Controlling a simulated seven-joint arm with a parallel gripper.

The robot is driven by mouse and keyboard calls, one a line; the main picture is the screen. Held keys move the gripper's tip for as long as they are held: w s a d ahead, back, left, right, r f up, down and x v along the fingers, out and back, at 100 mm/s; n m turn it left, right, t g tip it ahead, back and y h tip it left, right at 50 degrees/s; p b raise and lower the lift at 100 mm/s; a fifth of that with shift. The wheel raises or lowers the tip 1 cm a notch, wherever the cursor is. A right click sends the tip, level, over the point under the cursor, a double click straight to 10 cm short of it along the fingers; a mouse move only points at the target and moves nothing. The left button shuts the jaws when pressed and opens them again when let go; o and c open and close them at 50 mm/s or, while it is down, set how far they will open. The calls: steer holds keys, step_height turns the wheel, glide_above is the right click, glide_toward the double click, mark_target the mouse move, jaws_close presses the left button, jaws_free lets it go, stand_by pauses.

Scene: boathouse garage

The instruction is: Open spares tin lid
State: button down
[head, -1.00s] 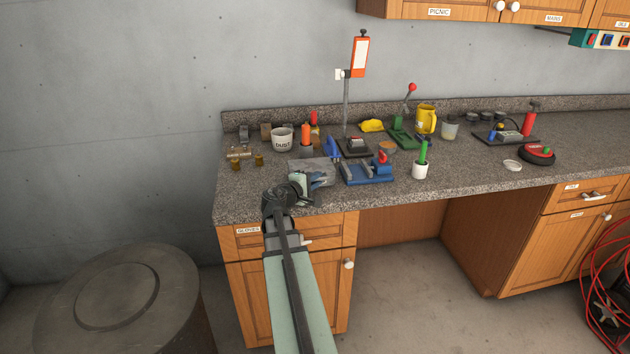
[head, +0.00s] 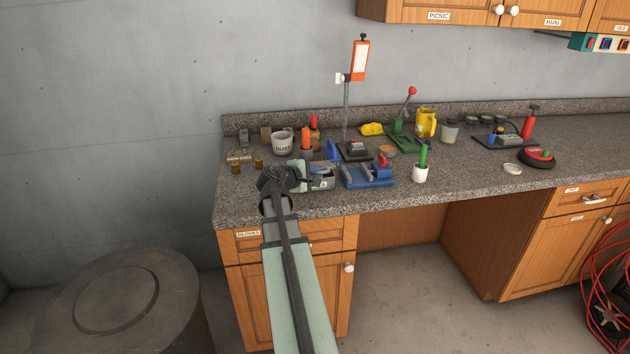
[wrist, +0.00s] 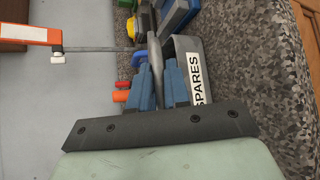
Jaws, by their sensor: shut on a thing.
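The spares tin (head: 321,184) is a grey box with a white label near the counter's front left; in the wrist view the tin (wrist: 188,48) shows the word SPARES. Its grey lid (wrist: 155,52) is seen nearly edge-on and stands tilted up from the box. My gripper (wrist: 158,82) has its blue fingers on either side of the lid and is shut on it. In the head view my gripper (head: 306,178) is at the tin's left side and hides part of the tin and lid.
A blue vise-like tool (head: 368,177) stands close right of the tin. A dust mug (head: 283,144), an orange-handled tool (head: 305,140) and small brass pieces (head: 258,163) are behind and left. The counter's front strip is clear.

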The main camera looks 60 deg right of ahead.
steer(key=w+d+r+n+g+y, duration=0.1)
steer(key=r, duration=0.1)
steer(key=w+d+r+n+g+y, duration=0.1)
steer(key=w+d+r+y, duration=0.1)
steer(key=r, duration=0.1)
steer(key=w+d+r+n+g+y, duration=0.1)
steer(key=r+y, duration=0.1)
steer(key=r, duration=0.1)
steer(key=shift+w+d+n, duration=0.15)
steer(key=shift+n, duration=0.25)
steer(key=w+d+r, duration=0.2)
steer(key=w+d, duration=0.2)
steer(key=shift+w+d+r, duration=0.15)
steer(key=shift+d+r, duration=0.05)
steer(key=c, duration=1.2)
jaws_free()
